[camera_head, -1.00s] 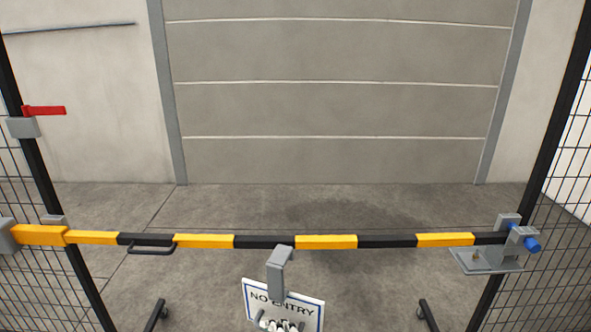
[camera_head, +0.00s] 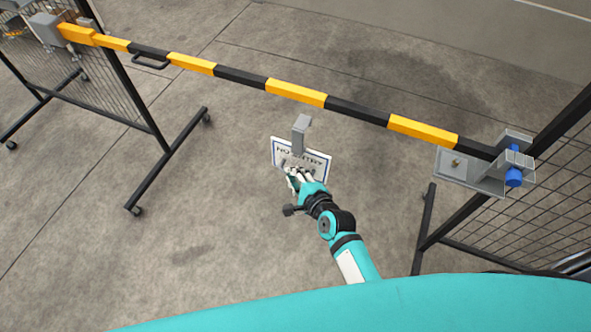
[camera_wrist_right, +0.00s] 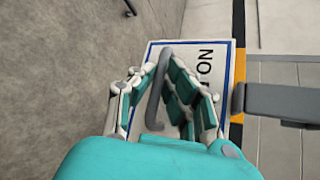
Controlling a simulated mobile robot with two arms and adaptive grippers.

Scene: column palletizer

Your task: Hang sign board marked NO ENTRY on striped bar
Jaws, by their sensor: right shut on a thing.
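The white NO ENTRY sign board (camera_head: 318,166) has a blue border and a grey hook (camera_head: 298,140) rising from its top. My right gripper (camera_head: 296,180) is shut on the grey handle (camera_wrist_right: 156,95) on the board's front, with its fingers covering part of the lettering. The striped bar (camera_head: 296,92), yellow and black, runs across above the board in the head view. The hook's top shows just below the bar in the picture, with a gap of floor between them. The bar also shows behind the hook in the right wrist view (camera_wrist_right: 238,62). My left gripper is out of view.
A grey bracket with a blue knob (camera_head: 514,177) holds the bar's right end. A grey post head (camera_head: 46,30) holds its left end. A small black handle (camera_head: 151,62) hangs under the bar. Mesh fence panels on wheeled feet (camera_head: 170,160) flank open concrete floor.

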